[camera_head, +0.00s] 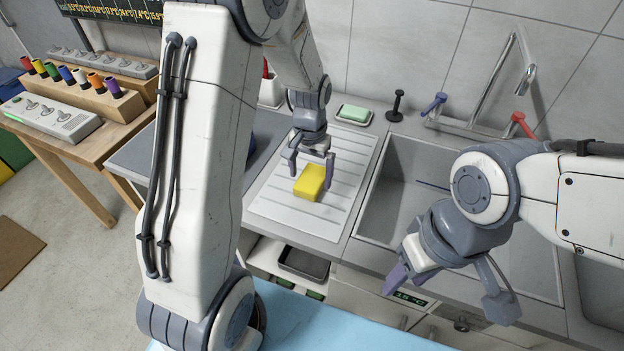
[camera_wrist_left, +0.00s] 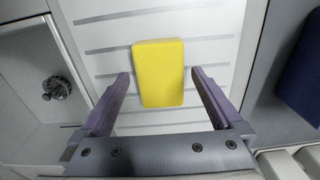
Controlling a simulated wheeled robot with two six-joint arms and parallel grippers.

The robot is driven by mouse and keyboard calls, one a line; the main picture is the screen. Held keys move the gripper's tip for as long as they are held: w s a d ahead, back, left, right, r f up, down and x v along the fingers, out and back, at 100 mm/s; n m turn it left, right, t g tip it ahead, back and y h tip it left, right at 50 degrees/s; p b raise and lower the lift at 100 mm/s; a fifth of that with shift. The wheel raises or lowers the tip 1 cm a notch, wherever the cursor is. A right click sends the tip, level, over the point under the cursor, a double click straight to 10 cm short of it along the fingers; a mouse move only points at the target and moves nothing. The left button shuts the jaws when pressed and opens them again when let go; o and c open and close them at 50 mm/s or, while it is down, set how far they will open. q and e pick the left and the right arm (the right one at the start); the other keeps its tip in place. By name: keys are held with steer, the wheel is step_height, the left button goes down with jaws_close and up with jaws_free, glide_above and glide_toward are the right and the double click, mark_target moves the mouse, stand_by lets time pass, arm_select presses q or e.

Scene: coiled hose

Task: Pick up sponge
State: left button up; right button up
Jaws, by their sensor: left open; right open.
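A yellow sponge (camera_head: 310,182) lies on the ribbed white draining board (camera_head: 278,215) left of the sink. In the left wrist view the sponge (camera_wrist_left: 158,72) lies just ahead of and partly between the two fingers. My left gripper (camera_head: 308,172) is open above the sponge, one finger on each side; I cannot tell whether either touches it. It also shows in the left wrist view (camera_wrist_left: 160,100). My right gripper (camera_head: 447,290) is open and empty in front of the sink.
The sink (camera_head: 400,165) has a tall tap (camera_head: 500,80) with blue and red handles. A green soap bar (camera_head: 354,113) on a dish and a black stopper-like object (camera_head: 396,105) stand behind the board. A side table at left holds switches and coloured knobs.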

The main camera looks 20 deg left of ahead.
arm_select(q)
step_height(320, 180, down, 2)
steer(key=shift+f, duration=0.2)
steer(key=c, duration=1.2)
steer(key=shift+c, duration=0.2)
steer(key=shift+r, duration=0.1)
steer(key=shift+r, duration=0.55)
step_height(320, 180, up, 3)
steer(key=shift+w+f+b, duration=0.1)
steer(key=shift+b, duration=0.2)
steer(key=s+d+r+b, duration=0.1)
steer(key=s+d+r, duration=0.5)
steer(key=d, duration=0.3)
steer(key=shift+s+d+r, duration=0.3)
steer(key=shift+d+r, duration=0.1)
steer(key=shift+r, duration=0.1)
